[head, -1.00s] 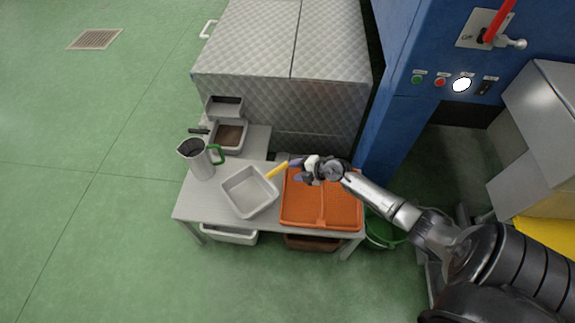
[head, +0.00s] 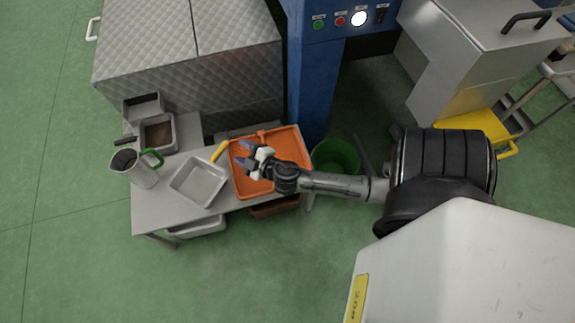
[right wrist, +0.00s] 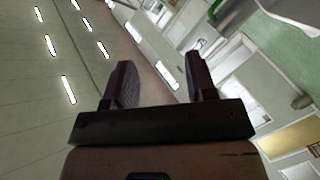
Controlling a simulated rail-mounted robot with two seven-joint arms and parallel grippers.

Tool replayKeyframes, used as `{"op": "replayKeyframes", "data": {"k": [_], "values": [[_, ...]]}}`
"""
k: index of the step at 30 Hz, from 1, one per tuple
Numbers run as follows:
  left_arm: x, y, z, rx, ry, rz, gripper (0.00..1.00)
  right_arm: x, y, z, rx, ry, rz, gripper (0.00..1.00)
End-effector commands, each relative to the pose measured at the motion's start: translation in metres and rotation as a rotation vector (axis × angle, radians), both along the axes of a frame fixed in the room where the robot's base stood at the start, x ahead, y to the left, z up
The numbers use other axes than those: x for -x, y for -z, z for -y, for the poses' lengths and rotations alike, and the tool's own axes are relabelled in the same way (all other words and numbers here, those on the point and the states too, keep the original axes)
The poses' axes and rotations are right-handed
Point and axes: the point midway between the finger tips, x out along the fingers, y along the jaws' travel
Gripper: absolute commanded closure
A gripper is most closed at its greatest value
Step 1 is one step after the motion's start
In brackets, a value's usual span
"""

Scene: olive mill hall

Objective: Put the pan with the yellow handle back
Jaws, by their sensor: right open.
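The pan with the yellow handle (head: 199,182) sits on the grey bench in the head view, a pale square tray-like pan. Its yellow handle (head: 219,152) points up and to the right, toward the orange tray. My right gripper (head: 243,157) is open and empty above the orange tray, to the right of the pan and apart from its handle. In the right wrist view the open fingers (right wrist: 160,85) have nothing between them, only ceiling lights and walls beyond. My left gripper does not show.
The orange tray (head: 288,180) lies on the bench (head: 150,215). A steel jug with a green handle (head: 133,168) stands at the bench's left. A pan with brown contents (head: 158,134) and another small pan (head: 144,106) sit behind. A green bucket (head: 335,158) stands at right on the floor.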

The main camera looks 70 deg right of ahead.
Motion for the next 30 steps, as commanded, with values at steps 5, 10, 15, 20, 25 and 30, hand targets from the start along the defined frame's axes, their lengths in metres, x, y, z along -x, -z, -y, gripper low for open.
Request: {"op": "replayKeyframes", "data": {"k": [5,10,15,20,25,30], "values": [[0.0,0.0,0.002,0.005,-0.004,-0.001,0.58,0.066,0.015,-0.044,-0.316,0.224,-0.273,0.49],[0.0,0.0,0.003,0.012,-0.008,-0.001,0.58,0.126,0.023,-0.099,-0.53,0.246,-0.597,0.49],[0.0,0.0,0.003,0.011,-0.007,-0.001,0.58,0.168,0.016,-0.142,-0.645,0.182,-0.827,0.49],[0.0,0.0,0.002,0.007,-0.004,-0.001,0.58,0.186,0.01,-0.16,-0.684,0.135,-0.925,0.49],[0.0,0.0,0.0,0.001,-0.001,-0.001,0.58,0.19,0.01,-0.163,-0.69,0.126,-0.945,0.49],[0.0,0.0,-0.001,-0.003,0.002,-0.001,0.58,0.19,0.01,-0.162,-0.69,0.128,-0.944,0.49]]}}
